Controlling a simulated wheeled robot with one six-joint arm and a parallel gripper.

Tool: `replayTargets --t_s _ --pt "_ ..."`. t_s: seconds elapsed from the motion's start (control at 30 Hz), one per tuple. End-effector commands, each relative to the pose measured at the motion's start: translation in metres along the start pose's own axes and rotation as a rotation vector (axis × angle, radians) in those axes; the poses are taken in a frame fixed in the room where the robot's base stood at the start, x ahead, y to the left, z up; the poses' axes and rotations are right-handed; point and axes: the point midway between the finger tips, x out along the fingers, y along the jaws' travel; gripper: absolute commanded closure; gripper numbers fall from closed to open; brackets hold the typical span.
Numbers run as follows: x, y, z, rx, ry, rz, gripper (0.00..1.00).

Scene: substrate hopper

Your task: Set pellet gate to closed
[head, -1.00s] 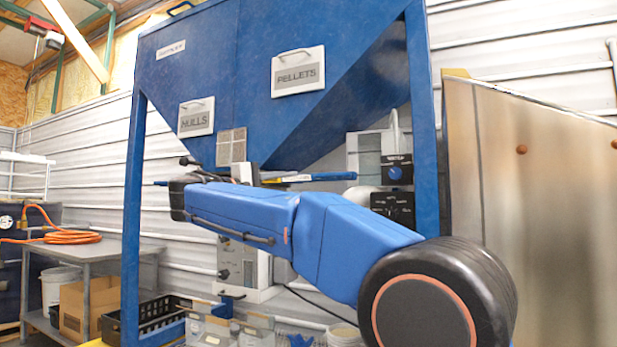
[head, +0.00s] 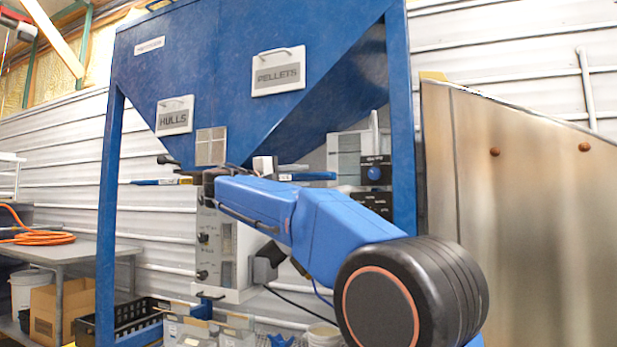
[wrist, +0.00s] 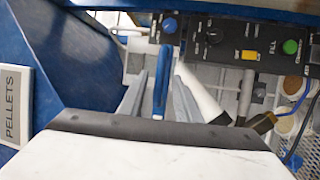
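The blue hopper (head: 235,60) has a HULLS plate (head: 174,118) on the left and a PELLETS plate (head: 278,74) on the right. A blue gate handle (head: 315,176) sticks out to the right under the pellets side. In the wrist view the blue handle (wrist: 161,88) lies between the two grey fingers of my gripper (wrist: 159,80). The fingers are apart, with gaps visible on both sides of the handle. I cannot tell how deep the handle reaches between them. In the head view my arm hides most of the gate mechanism. Another blue handle (head: 150,182) points left on the hulls side.
A dark control panel (wrist: 255,45) with knobs and a green button is close to my gripper. A hopper leg (head: 401,120) and a metal-sided bin (head: 520,200) stand to the right. Below are a grey machine (head: 225,245) and a black crate (head: 135,318).

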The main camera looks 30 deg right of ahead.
Motion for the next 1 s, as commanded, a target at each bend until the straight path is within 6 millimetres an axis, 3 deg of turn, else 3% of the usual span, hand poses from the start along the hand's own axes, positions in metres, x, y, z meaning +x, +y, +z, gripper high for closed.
replayTargets --t_s 0.1,0.3,0.67,0.8,1.0 --pt "0.018 0.0 0.001 0.0 -0.002 0.0 0.69" --pt "0.035 0.0 0.0 0.0 -0.001 -0.001 0.69" --pt "0.039 0.0 0.0 0.0 0.001 0.0 0.69" --pt "0.038 0.0 0.0 0.0 0.001 0.0 1.0" --pt "0.038 0.0 -0.001 0.0 0.001 -0.001 1.0"
